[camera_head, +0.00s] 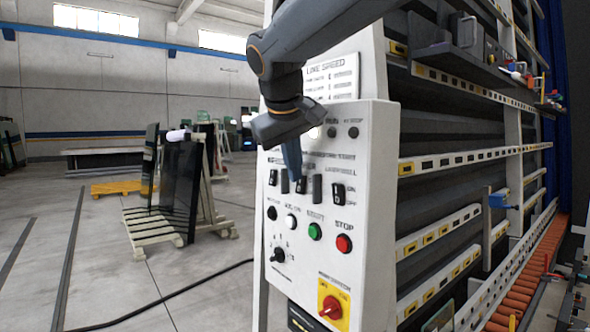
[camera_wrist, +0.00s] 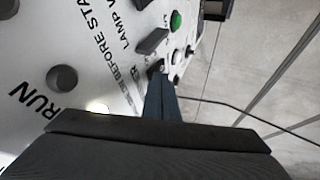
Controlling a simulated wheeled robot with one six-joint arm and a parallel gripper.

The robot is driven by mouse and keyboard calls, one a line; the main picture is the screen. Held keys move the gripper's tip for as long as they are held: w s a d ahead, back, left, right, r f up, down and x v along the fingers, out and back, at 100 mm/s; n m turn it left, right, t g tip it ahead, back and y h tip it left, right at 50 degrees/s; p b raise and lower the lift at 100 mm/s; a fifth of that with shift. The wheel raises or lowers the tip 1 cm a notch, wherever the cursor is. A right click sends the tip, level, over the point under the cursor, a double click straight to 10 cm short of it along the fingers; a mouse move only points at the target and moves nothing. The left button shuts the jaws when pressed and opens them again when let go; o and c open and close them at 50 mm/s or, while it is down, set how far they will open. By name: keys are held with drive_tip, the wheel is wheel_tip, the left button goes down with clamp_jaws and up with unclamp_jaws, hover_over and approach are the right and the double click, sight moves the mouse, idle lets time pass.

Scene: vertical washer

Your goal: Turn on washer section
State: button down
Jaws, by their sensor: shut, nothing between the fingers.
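The washer's white control panel (camera_head: 375,220) carries a row of black switches below a printed label area. My gripper (camera_head: 294,175) is shut and empty, pointing down in front of the panel at this row. Its tip is close to a black rocker switch (camera_head: 301,186); I cannot tell whether it touches. Another switch (camera_head: 317,188) is just right of it. Below are a white button (camera_head: 291,221), green button (camera_head: 315,231) and red STOP button (camera_head: 344,243). In the wrist view, the shut fingers (camera_wrist: 158,95) reach toward the panel, beside a black switch (camera_wrist: 153,41) and the green button (camera_wrist: 176,21).
A yellow and red rotary switch (camera_head: 331,305) sits low on the panel. The washer frame (camera_head: 450,160) and orange rollers (camera_head: 520,285) are to the right. A rack with dark glass (camera_head: 181,190) stands left on the open floor. A black cable (camera_head: 165,302) runs across it.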

drive_tip(key=shift+r+p, duration=0.3)
drive_tip(key=shift+r, duration=0.15)
drive_tip(key=shift+a, duration=0.1)
drive_tip(key=b+v, duration=0.1)
drive_tip(key=v, duration=1.1)
drive_tip(key=shift+a+b, duration=0.3)
drive_tip(key=shift+a, duration=0.05)
drive_tip(key=shift+w, duration=0.1)
